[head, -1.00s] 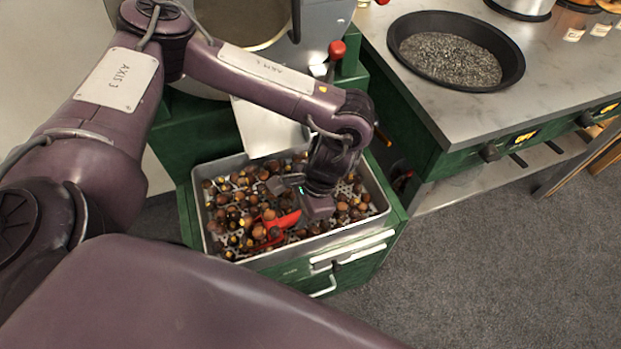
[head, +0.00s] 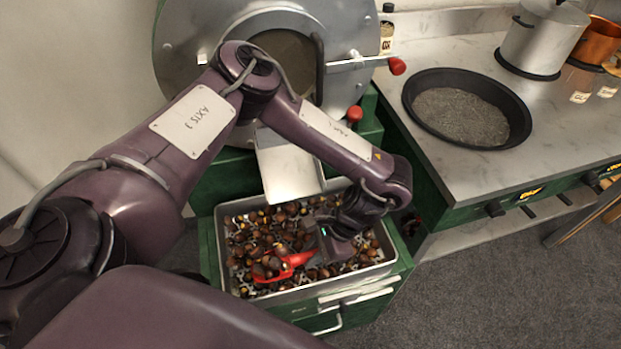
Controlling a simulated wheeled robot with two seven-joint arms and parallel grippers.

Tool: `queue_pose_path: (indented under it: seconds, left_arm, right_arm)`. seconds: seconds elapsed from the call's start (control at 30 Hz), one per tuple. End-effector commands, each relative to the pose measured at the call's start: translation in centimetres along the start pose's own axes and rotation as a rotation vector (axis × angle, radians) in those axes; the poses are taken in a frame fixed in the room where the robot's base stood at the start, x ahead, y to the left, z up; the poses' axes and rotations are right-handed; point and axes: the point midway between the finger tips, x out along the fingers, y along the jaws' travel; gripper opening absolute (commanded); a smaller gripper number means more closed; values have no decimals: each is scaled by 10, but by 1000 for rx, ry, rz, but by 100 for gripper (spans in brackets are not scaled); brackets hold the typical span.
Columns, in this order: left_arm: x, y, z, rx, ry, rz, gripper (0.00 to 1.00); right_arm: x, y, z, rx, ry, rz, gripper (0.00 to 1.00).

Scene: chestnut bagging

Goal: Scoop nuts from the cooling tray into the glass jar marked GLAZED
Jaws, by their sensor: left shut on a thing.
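The cooling tray (head: 387,266) is a metal tray with a perforated floor, full of brown nuts (head: 262,232), some with yellow showing. My left gripper (head: 318,250) is over the tray, shut on a red scoop (head: 290,264). The scoop's bowl points left, low among the nuts, with several nuts in or against it; I cannot tell which. The arm and gripper hide part of the tray's right side. I cannot make out a jar marked GLAZED. My right gripper is out of view.
A roaster drum (head: 215,45) with a red-knobbed lever (head: 397,66) and a metal chute (head: 290,172) stands behind the tray. The counter (head: 440,165) at right holds a black pan (head: 415,110) of grey grit, a steel pot (head: 540,45) and a copper pot (head: 592,45).

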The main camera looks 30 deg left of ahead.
Motion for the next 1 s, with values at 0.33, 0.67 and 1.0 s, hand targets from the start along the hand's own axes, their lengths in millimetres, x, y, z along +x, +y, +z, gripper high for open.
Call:
queue_pose_path:
  seconds: [0.33, 0.67, 1.0]
  left_arm:
    - [-36, 0, 7, 0, -43, -3, 0]
    - [-54, 0, 8, -1, -72, -2, 0]
    - [-56, 0, 7, 0, -76, -1, 0]
  right_arm:
    - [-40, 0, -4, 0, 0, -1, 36]
    - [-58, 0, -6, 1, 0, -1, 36]
    - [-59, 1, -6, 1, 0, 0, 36]
